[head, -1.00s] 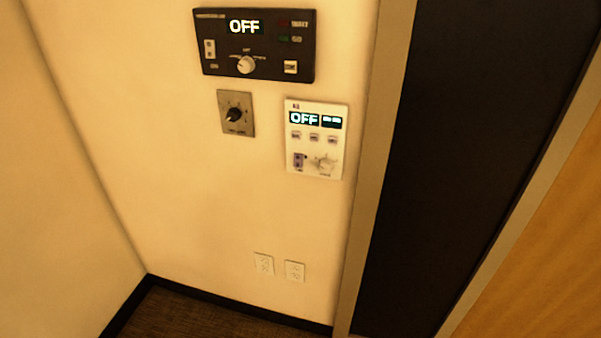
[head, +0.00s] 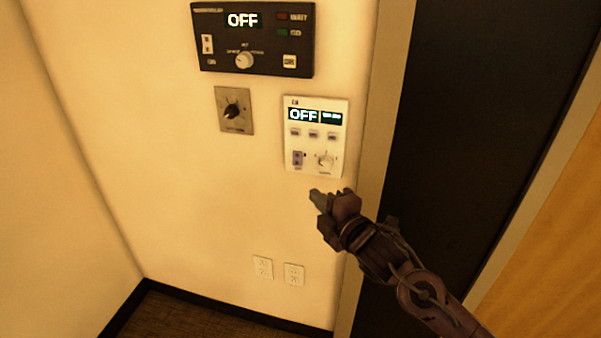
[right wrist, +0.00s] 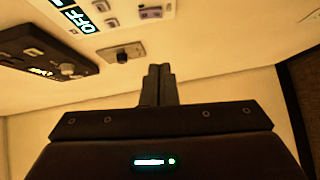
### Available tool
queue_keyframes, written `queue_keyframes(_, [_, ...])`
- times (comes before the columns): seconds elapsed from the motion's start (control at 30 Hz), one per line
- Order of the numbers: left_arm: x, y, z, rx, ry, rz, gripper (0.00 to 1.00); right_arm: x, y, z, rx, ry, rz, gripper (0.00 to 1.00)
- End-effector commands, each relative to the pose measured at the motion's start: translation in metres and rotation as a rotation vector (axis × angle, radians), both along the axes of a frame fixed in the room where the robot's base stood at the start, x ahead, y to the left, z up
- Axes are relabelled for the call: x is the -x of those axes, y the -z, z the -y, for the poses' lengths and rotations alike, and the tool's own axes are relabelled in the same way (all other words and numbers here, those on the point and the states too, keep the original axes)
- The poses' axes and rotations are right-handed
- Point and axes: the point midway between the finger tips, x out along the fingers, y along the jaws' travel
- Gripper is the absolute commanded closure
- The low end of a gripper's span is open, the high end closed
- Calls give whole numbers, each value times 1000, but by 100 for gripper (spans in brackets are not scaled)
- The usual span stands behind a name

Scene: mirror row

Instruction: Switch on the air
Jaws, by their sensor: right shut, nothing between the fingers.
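A white control panel (head: 316,137) is on the wall beside the door frame. Its display reads OFF, with a row of small buttons, a rocker switch (head: 299,158) and a round knob (head: 325,160) below. A black panel (head: 252,39) above also reads OFF and has its own switch and knob. My right gripper (head: 315,196) is shut and empty, just below the white panel in the head view. In the right wrist view its closed fingers (right wrist: 159,85) point up, with part of the white panel (right wrist: 110,18) beyond them. My left gripper is not in view.
A grey plate with a black dial (head: 233,110) is left of the white panel. Two outlets (head: 263,267) sit low on the wall. The door frame (head: 388,90) and a dark door panel (head: 470,120) stand to the right. The wall at left is bare.

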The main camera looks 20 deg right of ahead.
Motion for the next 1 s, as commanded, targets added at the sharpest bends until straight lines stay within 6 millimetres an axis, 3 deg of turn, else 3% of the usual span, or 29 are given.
queue_keyframes(0.3, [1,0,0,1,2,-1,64,-1,0,0,-2,1,0,100])
queue_keyframes(0.47, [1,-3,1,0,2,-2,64,-15,0,-2,-6,3,1,100])
queue_keyframes(0.9, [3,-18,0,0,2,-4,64,-102,6,-20,-6,2,0,100])
queue_keyframes(1.0, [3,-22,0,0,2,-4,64,-115,9,-8,-2,3,-2,100])
